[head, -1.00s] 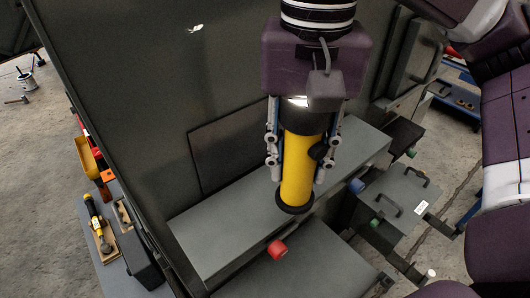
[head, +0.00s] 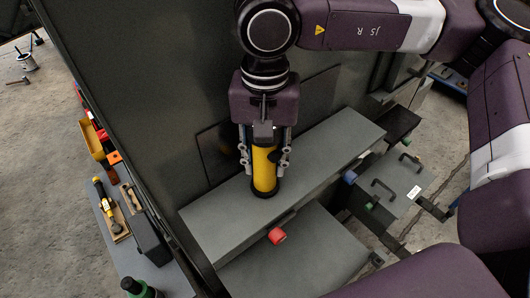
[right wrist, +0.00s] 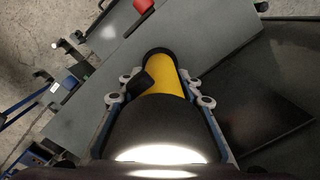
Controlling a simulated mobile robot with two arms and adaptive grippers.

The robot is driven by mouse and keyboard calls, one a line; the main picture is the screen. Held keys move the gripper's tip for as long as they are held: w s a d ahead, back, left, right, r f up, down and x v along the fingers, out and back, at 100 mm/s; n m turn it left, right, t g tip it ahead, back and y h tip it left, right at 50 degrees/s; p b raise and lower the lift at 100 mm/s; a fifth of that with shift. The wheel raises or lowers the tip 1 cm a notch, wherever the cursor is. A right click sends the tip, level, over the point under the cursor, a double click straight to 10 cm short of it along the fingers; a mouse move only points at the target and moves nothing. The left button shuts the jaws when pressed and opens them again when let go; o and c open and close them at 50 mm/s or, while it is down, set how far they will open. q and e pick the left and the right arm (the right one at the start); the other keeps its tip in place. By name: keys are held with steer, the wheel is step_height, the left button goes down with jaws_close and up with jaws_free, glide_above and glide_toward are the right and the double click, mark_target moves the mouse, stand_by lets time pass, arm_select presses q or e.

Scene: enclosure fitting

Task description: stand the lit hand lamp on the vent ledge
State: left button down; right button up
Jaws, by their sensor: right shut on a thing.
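My right gripper (head: 264,165) is shut around the yellow hand lamp (head: 266,174), which has black ends and stands nearly upright, black foot down. The foot is at the top of the long grey vent ledge (head: 328,146); I cannot tell whether it rests there or hovers just above. In the right wrist view the lamp (right wrist: 168,78) lies between both fingers, and its near end glows bright white. The ledge (right wrist: 215,42) lies beyond the foot in that view. My left gripper is not in view.
A dark wall panel (head: 217,150) is close behind the lamp. A red knob (head: 277,236) sticks out below the ledge's front. A grey handled box (head: 405,172) is at right. Tools lie on a side shelf (head: 115,250) at left. The ledge is clear right of the lamp.

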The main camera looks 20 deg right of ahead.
steer(key=shift+f, duration=0.1)
steer(key=shift+f+b, duration=0.1)
steer(key=shift+b, duration=0.2)
steer(key=o, duration=1.3)
steer(key=shift+o, duration=0.2)
steer(key=shift+r+p, duration=0.3)
steer(key=shift+p, duration=0.05)
step_height(320, 180, up, 11)
steer(key=b, duration=0.2)
steer(key=shift+f+b, duration=0.2)
steer(key=shift+b, duration=0.2)
steer(key=shift+r, duration=0.6)
steer(key=shift+s, duration=0.1)
